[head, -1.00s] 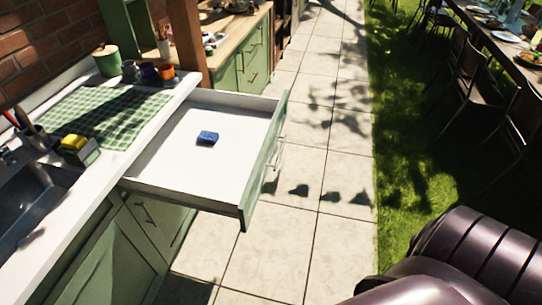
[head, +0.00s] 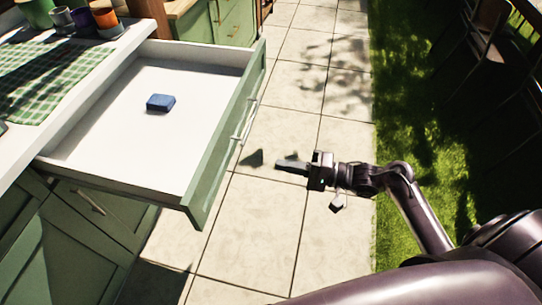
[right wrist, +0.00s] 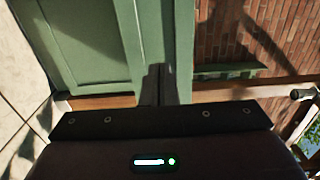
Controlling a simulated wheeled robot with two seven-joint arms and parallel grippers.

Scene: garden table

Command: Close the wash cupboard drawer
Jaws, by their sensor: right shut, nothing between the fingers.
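The wash cupboard drawer (head: 115,148) is pulled far out, with a white inside and a green front (head: 228,140) that carries a metal bar handle (head: 246,120). A blue block (head: 160,102), perhaps a sponge, lies in it. My right gripper (head: 278,165) is shut and empty. In the head view it shows to the right of the drawer front, apart from it, over the paving. In the right wrist view its fingers (right wrist: 159,85) are together in front of a green panelled surface (right wrist: 85,45). My left gripper is not in view.
The counter (head: 20,145) with a green checked cloth (head: 50,80) and several pots (head: 103,18) is at left. Another green cupboard (head: 225,22) stands beyond the drawer. Paving (head: 265,225) is clear beside the drawer; grass (head: 420,110) and chairs lie at right.

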